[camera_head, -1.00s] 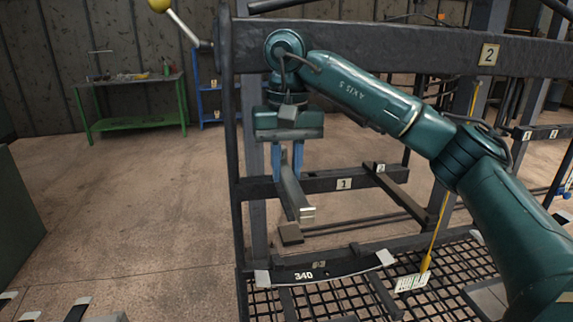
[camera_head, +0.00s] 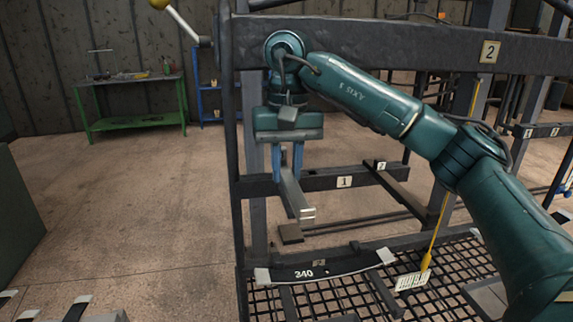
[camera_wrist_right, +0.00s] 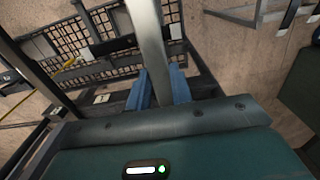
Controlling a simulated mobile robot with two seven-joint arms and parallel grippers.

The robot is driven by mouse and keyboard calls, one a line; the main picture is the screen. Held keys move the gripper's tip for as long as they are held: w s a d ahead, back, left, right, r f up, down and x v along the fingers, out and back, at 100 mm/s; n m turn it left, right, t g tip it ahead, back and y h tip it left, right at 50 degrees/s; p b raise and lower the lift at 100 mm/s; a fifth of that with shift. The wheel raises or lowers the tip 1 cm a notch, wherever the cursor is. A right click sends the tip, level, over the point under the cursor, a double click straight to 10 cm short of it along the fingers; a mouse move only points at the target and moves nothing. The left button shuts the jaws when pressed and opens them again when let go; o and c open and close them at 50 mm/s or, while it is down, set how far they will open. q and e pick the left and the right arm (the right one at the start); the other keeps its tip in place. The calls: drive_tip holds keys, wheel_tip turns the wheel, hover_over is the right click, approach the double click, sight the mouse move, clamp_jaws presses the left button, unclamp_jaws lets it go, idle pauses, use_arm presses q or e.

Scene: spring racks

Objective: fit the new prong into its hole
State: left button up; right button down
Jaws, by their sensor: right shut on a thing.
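My right gripper (camera_head: 288,168) points down in front of the rack's lower crossbar (camera_head: 318,182), near its label 1. Its two blue fingers are shut on the new prong, a grey metal bar (camera_head: 297,198) with a bright near end. The prong slants down and toward the camera. In the right wrist view, the prong (camera_wrist_right: 151,40) runs away from between the blue fingertips (camera_wrist_right: 158,88). The prong's far end and the hole are hidden behind the fingers, so I cannot tell whether they meet. My left gripper is out of view.
A dark prong (camera_head: 392,187) stands out from the crossbar by label 2. A curved dark plate marked 340 (camera_head: 322,270) lies over the mesh (camera_head: 340,300) below. A heavy upper beam (camera_head: 440,55) crosses behind my arm. Open floor (camera_head: 140,205) lies left.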

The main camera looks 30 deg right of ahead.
sight(287, 172)
drive_tip(key=shift+f+b, duration=1.3)
drive_tip(key=shift+f, duration=0.75)
